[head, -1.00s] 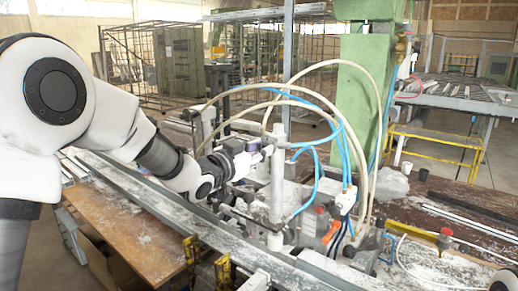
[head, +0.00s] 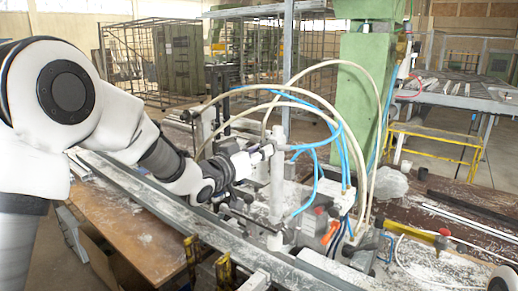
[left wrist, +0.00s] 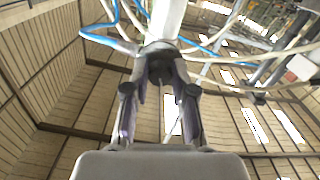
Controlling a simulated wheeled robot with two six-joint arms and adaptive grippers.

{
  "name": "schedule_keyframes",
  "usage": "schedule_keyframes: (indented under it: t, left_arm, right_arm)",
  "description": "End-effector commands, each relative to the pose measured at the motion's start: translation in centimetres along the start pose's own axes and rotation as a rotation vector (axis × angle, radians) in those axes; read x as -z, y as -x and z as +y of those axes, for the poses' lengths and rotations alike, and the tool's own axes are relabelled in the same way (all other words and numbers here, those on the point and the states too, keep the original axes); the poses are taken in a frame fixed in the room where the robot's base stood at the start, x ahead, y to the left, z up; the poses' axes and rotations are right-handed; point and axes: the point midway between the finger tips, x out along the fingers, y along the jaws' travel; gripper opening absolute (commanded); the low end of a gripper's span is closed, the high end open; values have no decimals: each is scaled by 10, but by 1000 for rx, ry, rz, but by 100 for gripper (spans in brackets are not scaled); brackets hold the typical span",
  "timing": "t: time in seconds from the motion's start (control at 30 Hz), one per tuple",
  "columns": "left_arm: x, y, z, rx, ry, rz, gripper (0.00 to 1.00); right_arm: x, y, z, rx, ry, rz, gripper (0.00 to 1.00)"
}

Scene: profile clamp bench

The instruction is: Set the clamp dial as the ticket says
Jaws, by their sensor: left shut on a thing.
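The clamp's upright pale grey cylinder (head: 278,185) stands at the middle of the bench. My left gripper (head: 266,151) reaches its upper part from the left. In the left wrist view my left gripper (left wrist: 160,72) has its two fingers closed in on a grey knob-like part at the cylinder (left wrist: 167,20), apparently the clamp dial. The fingers cover most of this part, and no dial marks can be read. I see no readable ticket. My right gripper is not in view.
Blue and cream hoses (head: 322,140) loop around the cylinder and down to fittings on its right. A green machine column (head: 362,100) stands behind. A long metal rail (head: 150,195) runs along the bench front, with yellow clamps (head: 224,270) near it.

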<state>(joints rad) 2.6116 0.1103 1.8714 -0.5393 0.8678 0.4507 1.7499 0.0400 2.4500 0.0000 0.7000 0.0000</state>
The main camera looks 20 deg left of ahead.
Motion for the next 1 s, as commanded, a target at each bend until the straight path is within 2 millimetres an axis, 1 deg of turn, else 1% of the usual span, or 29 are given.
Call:
schedule_keyframes:
  t: [0.03, 0.4, 0.6, 0.8, 1.0]
  left_arm:
    - [4, 0, 0, 0, 41, 3, 0]
    - [4, 0, 0, 0, 385, 3, 0]
    - [4, 0, 0, -1, 532, 5, 0]
    - [4, 0, 0, -1, 627, 6, 0]
    - [3, 0, 0, -2, 673, 6, 0]
  right_arm:
    - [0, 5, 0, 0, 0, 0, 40]
    - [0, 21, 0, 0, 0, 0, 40]
    - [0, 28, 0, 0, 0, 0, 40]
    - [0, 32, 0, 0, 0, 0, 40]
    - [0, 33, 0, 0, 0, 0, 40]
